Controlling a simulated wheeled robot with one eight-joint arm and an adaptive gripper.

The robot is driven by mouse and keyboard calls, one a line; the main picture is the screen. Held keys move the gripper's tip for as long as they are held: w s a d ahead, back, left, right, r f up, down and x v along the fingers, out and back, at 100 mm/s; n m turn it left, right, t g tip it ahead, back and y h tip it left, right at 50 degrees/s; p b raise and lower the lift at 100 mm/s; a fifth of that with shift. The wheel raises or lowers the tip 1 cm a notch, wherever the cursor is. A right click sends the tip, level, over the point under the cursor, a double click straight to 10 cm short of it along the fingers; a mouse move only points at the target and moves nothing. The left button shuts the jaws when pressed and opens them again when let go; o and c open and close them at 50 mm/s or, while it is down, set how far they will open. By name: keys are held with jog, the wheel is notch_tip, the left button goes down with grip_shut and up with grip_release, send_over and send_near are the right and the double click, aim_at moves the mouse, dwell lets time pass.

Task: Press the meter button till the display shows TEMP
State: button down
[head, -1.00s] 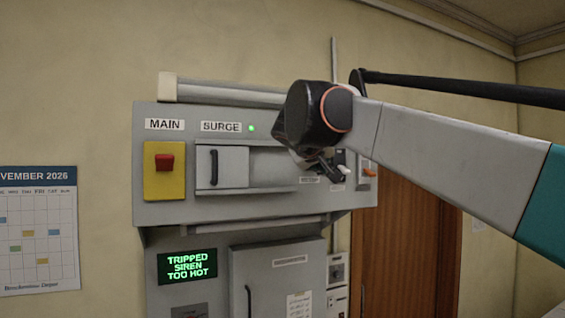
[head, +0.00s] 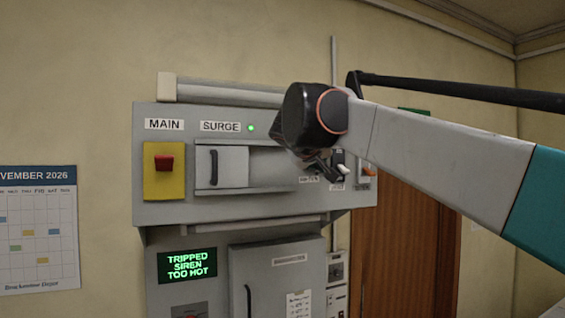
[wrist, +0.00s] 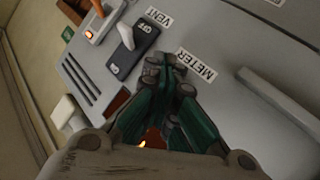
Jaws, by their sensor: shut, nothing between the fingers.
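The METER label (wrist: 196,67) is on the grey panel in the wrist view, right beside my fingertips. My gripper (wrist: 168,66) is shut and empty, its tips at or just above the panel next to that label; I cannot tell whether they touch. The meter button is not visible; my fingers cover the area by the label. In the head view my gripper (head: 324,168) is in front of the panel's right part, partly hidden by my wrist. No display reading TEMP is visible.
A VENT switch (wrist: 127,48) marked OFF and an orange-handled switch (wrist: 100,22) are close to my fingers. A red MAIN button (head: 164,162) on yellow and a SURGE cover (head: 222,167) with a handle are left of my gripper. A green light (head: 251,128) is lit by SURGE.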

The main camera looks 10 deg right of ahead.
jog(key=shift+s+d, duration=0.15)
jog(key=shift+s, duration=0.75)
jog(key=shift+s+d, duration=0.3)
jog(key=shift+s, duration=0.45)
jog(key=shift+s+d, duration=0.35)
jog(key=shift+s, duration=0.35)
jog(key=shift+s+d, duration=0.3)
jog(key=shift+s, duration=0.45)
jog(key=shift+f, duration=0.1)
